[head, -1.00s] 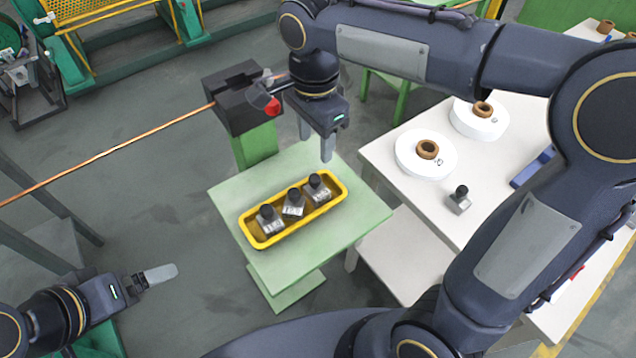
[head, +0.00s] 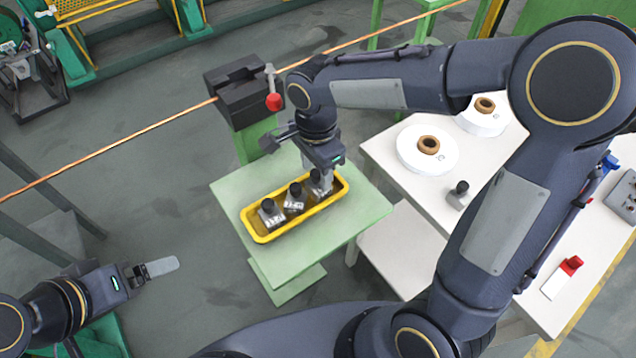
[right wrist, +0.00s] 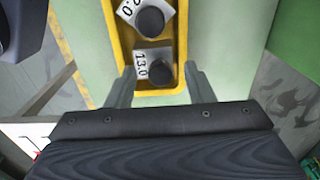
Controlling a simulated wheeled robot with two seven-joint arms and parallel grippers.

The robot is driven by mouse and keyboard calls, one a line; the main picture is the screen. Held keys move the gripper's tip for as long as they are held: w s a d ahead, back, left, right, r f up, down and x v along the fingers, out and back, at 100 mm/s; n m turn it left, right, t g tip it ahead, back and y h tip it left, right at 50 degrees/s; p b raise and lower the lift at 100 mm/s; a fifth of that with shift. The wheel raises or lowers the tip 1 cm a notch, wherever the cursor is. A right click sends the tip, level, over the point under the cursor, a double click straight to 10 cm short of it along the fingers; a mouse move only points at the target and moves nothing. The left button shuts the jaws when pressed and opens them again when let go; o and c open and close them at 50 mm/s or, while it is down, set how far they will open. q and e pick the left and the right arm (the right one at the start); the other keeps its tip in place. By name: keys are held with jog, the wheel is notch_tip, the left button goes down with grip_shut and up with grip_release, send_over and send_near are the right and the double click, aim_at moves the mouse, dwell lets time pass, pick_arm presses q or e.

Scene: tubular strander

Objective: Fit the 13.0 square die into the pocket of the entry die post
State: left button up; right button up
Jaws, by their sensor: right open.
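The 13.0 square die (right wrist: 154,68) is a grey block with a black round knob, in the yellow tray (head: 258,236). My right gripper (right wrist: 160,85) is open, with a finger on either side of this die and not closed on it. In the head view the right gripper (head: 326,180) is down at the tray's right end, partly hiding the die there (head: 316,186). The entry die post (head: 238,110) has a black head on a green column behind the tray; its pocket is not clearly visible. My left gripper (head: 160,267) is away at lower left; its opening cannot be made out.
Two similar dies (head: 271,213) (head: 294,200) share the tray on the green table (head: 345,222). A copper wire (head: 130,141) runs to the post head, beside a red-knobbed lever (head: 273,101). A white table (head: 395,160) at right holds spools and another die (head: 459,194).

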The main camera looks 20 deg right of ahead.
grip_shut()
jog(key=shift+r, duration=0.1)
dwell(0.4)
